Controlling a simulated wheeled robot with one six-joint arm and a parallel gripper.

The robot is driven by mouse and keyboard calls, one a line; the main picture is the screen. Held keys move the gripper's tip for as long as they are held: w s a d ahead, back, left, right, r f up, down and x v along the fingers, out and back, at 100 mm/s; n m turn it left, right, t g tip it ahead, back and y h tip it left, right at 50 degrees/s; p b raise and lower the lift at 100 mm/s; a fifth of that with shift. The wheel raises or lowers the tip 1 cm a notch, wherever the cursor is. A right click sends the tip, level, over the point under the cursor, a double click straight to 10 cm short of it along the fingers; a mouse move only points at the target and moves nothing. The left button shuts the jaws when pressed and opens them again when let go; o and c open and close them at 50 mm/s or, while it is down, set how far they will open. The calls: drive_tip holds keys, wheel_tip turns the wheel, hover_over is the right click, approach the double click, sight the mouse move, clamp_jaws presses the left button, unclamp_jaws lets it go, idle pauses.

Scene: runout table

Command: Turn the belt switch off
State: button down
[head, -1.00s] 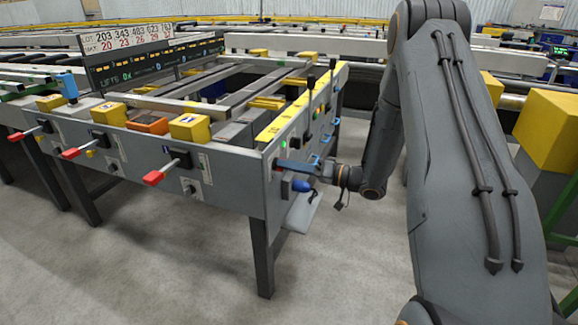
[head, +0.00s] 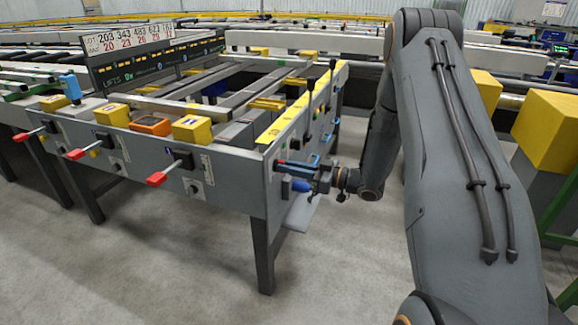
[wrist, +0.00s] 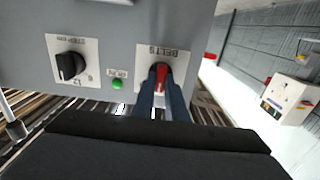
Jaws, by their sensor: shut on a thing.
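The belt switch (wrist: 161,74) is a red knob on a white plate lettered BELTS, which appears upside down in the wrist view. My gripper (wrist: 161,92) is shut on the red knob, with its blue fingers on either side of it. The fingers hide part of the knob, so its exact setting cannot be read. In the head view my gripper (head: 286,165) is at the near right end panel of the table, and the switch is mostly hidden behind the fingers. A green lamp (wrist: 117,85) beside the switch plate looks lit.
A black rotary knob (wrist: 70,66) sits on another plate to the left in the wrist view. A blue knob (head: 301,186) sticks out just below my gripper. Red-tipped levers (head: 157,179) project from the table's front. Open floor lies before the table.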

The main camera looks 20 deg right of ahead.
drive_tip(key=n, duration=0.8)
drive_tip(key=shift+s+a+n+p, duration=0.1)
drive_tip(key=shift+s+n+p, duration=0.05)
drive_tip(key=shift+n+p, duration=0.25)
idle(0.4)
drive_tip(key=c, duration=1.8)
unclamp_jaws()
drive_tip(key=v, duration=0.8)
drive_tip(key=shift+a, duration=0.1)
